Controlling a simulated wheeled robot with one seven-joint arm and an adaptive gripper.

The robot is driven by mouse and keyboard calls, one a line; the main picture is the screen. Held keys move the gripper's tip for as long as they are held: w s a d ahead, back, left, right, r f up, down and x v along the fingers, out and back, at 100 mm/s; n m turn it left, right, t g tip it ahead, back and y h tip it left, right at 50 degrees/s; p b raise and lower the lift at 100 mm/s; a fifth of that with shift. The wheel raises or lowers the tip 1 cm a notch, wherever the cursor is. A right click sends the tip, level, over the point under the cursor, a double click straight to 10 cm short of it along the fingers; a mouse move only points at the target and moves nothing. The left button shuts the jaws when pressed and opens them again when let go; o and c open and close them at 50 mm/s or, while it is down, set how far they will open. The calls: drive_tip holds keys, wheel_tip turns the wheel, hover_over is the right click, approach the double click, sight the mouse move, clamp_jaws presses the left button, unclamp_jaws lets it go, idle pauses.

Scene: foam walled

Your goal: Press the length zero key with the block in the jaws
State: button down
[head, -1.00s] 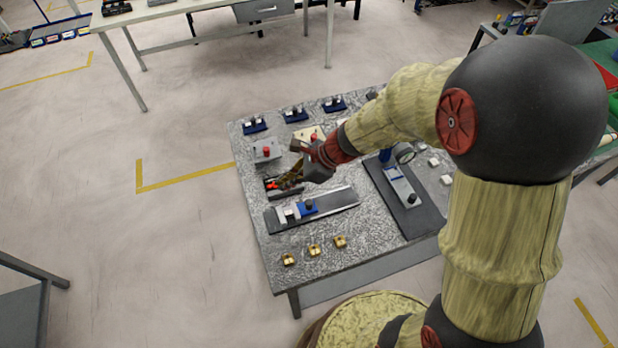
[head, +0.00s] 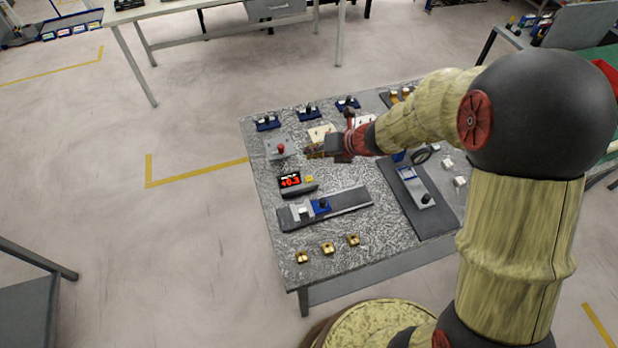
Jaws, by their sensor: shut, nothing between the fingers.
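My gripper (head: 312,151) points left above the table's back left part, beside the grey box with the red button. Its fingers look shut, and I see no block between them. A small readout (head: 290,182) with red digits, about +0.3, lies in front of it. A small yellow key (head: 309,179) shows at the readout's right side; its label is too small to read. The gripper is behind the key and apart from it in the picture. Several brass blocks (head: 328,248) stand at the table's front left.
The grey box (head: 273,154) with the red button stands at the back left. A long grey rail (head: 350,200) with a blue slide lies in front of the readout. A dark plate (head: 432,222) bears another device at right. Several blue fixtures (head: 267,124) line the back edge.

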drive_tip(key=shift+f, duration=0.1)
drive_tip(key=b, duration=0.8)
hover_over(311, 177)
wheel_tip(311, 177, down, 8)
drive_tip(key=shift+r, duration=0.25)
drive_tip(key=shift+w+f, duration=0.1)
drive_tip(key=shift+f, duration=0.45)
drive_tip(key=shift+f, duration=0.1)
drive_tip(key=shift+f+b, duration=0.35)
drive_tip(key=shift+f+b, duration=0.3)
drive_tip(key=shift+f, duration=0.15)
idle(1.0)
drive_tip(key=shift+r, duration=0.1)
drive_tip(key=shift+r+p, duration=0.8)
drive_tip(key=shift+p, duration=0.15)
drive_tip(key=shift+r, duration=0.1)
